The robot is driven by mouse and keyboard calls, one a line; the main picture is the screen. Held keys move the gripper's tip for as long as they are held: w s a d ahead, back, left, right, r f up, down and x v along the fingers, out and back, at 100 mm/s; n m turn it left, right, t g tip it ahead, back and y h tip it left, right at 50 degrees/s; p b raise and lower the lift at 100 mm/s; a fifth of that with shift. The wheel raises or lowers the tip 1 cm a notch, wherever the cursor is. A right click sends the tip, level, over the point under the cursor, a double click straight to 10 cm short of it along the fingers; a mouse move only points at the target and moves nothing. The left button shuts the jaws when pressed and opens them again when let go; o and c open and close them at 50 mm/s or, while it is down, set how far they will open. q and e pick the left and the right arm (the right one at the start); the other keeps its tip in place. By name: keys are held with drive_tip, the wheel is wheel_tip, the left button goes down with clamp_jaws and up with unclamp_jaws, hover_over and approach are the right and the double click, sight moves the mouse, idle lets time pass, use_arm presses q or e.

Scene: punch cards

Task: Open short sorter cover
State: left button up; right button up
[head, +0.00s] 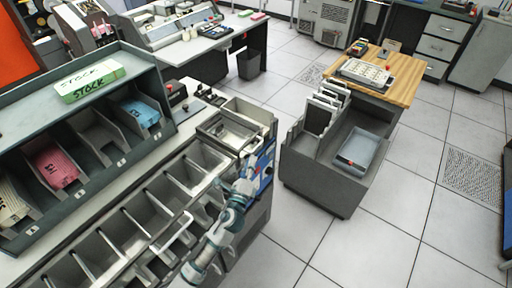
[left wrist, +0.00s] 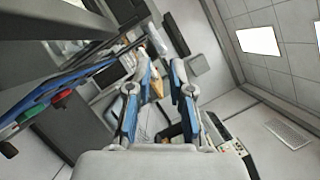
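The grey card sorter (head: 120,235) runs along the lower left of the head view, with a row of open metal bins. Its right end has a raised metal frame around a shallow tray (head: 228,130) and a blue panel (head: 265,168) on the end face. I cannot tell for certain which part is the short cover. My left gripper (head: 249,166) is beside this blue panel, in front of the sorter's right end. In the left wrist view its two fingers (left wrist: 162,66) are apart with nothing between them. The blue panel's edge (left wrist: 60,88) shows at left there. My right gripper is not in view.
A shelf rack (head: 140,75) with card stacks stands behind the sorter. A grey cart (head: 318,178) with a wooden-topped desk (head: 398,90) stands to the right, across a strip of floor. Open tiled floor (head: 410,215) lies at the lower right.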

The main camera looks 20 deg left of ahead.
sight(255, 148)
use_arm(q)
drive_tip(key=x, duration=0.6)
drive_tip(key=shift+w+r, duration=0.1)
drive_tip(key=shift+w, duration=0.05)
drive_tip(key=shift+w+d, duration=0.15)
drive_tip(key=shift+d, duration=0.1)
drive_tip(key=shift+d+r, duration=0.1)
drive_tip(key=shift+d, duration=0.1)
drive_tip(key=shift+a, duration=0.3)
clamp_jaws()
drive_tip(key=shift+a, duration=0.2)
